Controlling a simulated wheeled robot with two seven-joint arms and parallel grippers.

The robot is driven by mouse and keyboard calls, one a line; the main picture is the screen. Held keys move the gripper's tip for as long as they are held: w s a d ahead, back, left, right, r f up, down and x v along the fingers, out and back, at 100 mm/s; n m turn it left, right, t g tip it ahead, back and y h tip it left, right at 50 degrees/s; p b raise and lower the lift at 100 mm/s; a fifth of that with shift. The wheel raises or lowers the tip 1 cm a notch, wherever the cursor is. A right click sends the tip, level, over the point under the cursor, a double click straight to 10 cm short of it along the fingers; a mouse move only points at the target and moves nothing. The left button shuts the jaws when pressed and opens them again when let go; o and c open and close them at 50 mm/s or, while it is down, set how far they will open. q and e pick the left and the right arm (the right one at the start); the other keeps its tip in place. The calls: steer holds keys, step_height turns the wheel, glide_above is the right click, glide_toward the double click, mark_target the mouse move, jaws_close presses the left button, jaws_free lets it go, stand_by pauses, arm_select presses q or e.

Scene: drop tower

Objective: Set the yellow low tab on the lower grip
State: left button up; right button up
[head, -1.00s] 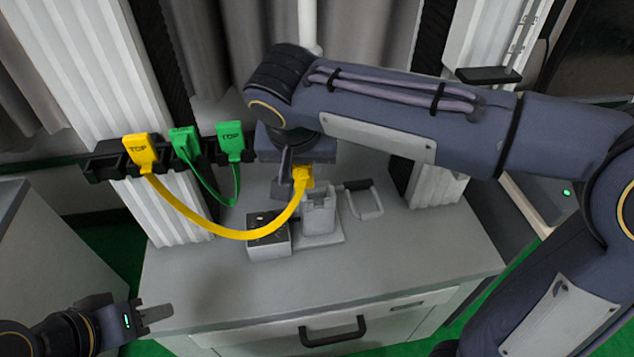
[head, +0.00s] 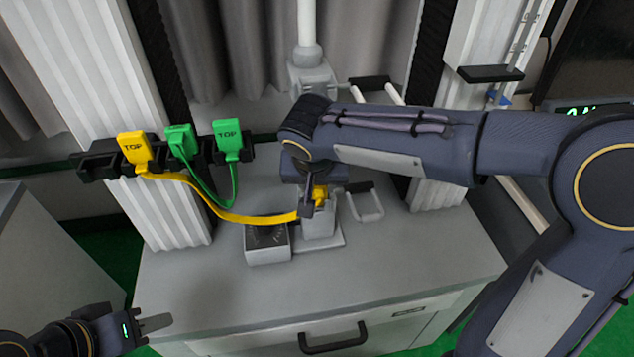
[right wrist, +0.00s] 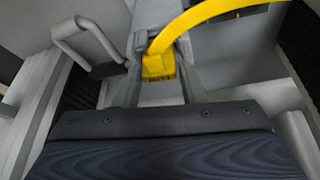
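The yellow low tab (head: 320,192) is at the top of the grey lower grip (head: 319,224) on the cabinet top. Whether it is seated there I cannot tell. A yellow strap (head: 230,216) runs from it to the yellow TOP tab (head: 134,147) on the black rack. My right gripper (head: 308,205) comes in from above and partly hides the tab. In the right wrist view the tab (right wrist: 158,66) lies between the fingers of my right gripper (right wrist: 160,72), which appear closed on its sides. My left gripper (head: 156,323) is low at the left, far from the grip; its finger gap is unclear.
A grey box (head: 267,244) stands just left of the lower grip, and a handle (head: 367,204) is to its right. Green tabs (head: 229,141) joined by a strap hang on the rack (head: 95,166). The upper fixture (head: 312,76) is above. The cabinet's front top (head: 300,287) is clear.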

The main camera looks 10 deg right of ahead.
steer(key=o, duration=0.3)
steer(key=shift+r, duration=0.1)
steer(key=p+v, duration=0.2)
steer(key=v, duration=1)
steer(key=s+d+f+y, duration=0.3)
steer(key=s+d+f, duration=0.2)
steer(key=s+d, duration=0.5)
steer(key=s+d+f, duration=0.1)
steer(key=s+f, duration=0.1)
steer(key=s+d+f+y, duration=0.1)
steer(key=s+f, duration=0.1)
steer(key=s+f+t+y, duration=0.1)
steer(key=s+f, duration=0.1)
steer(key=s, duration=0.1)
steer(key=shift+s+d+n, duration=0.1)
steer(key=shift+d+n, duration=0.3)
